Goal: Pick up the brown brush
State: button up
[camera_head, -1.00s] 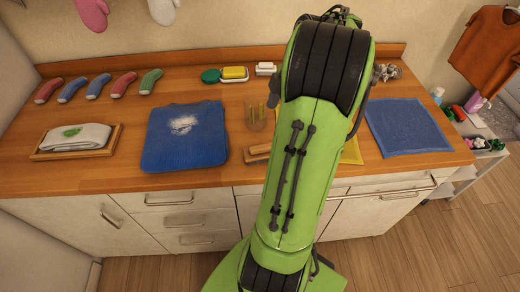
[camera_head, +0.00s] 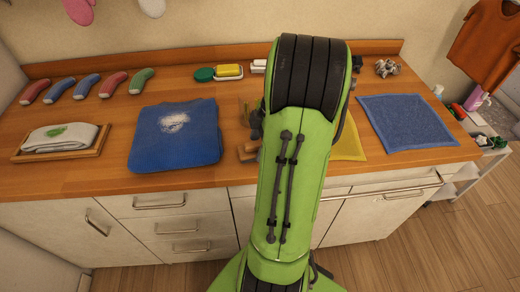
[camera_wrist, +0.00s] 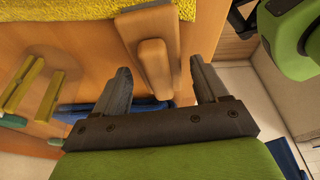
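The brown brush (camera_wrist: 155,62) is a wooden block with a rounded grip, lying on the counter. In the head view its left end (camera_head: 246,153) shows beside my arm, which hides the rest. My gripper (camera_wrist: 160,67) is open, with its two dark fingers on either side of the brush's grip in the wrist view. In the head view my gripper is mostly hidden behind my green arm.
Yellow-green pegs (camera_wrist: 24,88) stand close to the left of my gripper in the wrist view. A yellow cloth (camera_head: 347,143) lies right of the brush. A folded blue garment (camera_head: 175,137) lies to its left, and a blue cloth (camera_head: 408,122) lies further right.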

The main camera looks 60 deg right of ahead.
jog(key=c, duration=0.9)
notch_tip(320, 180, up, 10)
jog(key=p, duration=0.4)
